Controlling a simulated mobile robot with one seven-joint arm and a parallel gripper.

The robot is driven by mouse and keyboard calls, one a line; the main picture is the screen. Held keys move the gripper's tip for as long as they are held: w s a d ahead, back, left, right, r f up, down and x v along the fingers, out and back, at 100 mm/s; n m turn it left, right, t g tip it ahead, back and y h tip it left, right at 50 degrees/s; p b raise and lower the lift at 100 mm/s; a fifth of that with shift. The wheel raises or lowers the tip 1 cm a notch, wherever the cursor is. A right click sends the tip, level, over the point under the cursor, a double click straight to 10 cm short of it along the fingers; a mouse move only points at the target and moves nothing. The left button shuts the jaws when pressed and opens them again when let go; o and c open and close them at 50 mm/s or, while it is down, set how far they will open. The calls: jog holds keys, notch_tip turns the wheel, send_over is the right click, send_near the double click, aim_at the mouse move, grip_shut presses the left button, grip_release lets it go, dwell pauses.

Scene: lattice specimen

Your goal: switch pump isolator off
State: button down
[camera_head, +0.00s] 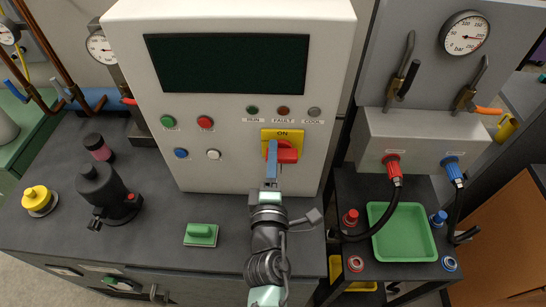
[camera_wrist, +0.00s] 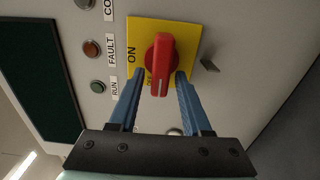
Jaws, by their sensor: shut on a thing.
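The pump isolator is a red rotary knob (camera_head: 289,153) on a yellow plate (camera_head: 297,134) on the front of the pale control cabinet. The word ON is at the plate's top in the head view. In the wrist view the knob (camera_wrist: 160,60) sits between my two blue fingers, and its white mark points down, about a quarter turn away from ON. Small lettering beside the knob is partly hidden. My gripper (camera_wrist: 160,75) is shut on the knob, one finger on each side. In the head view my gripper (camera_head: 272,155) covers the knob's left part.
RUN, FAULT and COOL lamps (camera_head: 283,110) sit above the plate; red, green, blue and white buttons (camera_head: 205,122) are to its left. A green block (camera_head: 201,234) and black pump-like body (camera_head: 108,192) stand on the bench. A green tray (camera_head: 402,231) and hoses are at right.

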jog(key=c, duration=0.7)
grip_release()
jog(key=shift+s, duration=0.1)
jog(key=shift+s+b, duration=1.7)
jog(key=shift+s, duration=4.7)
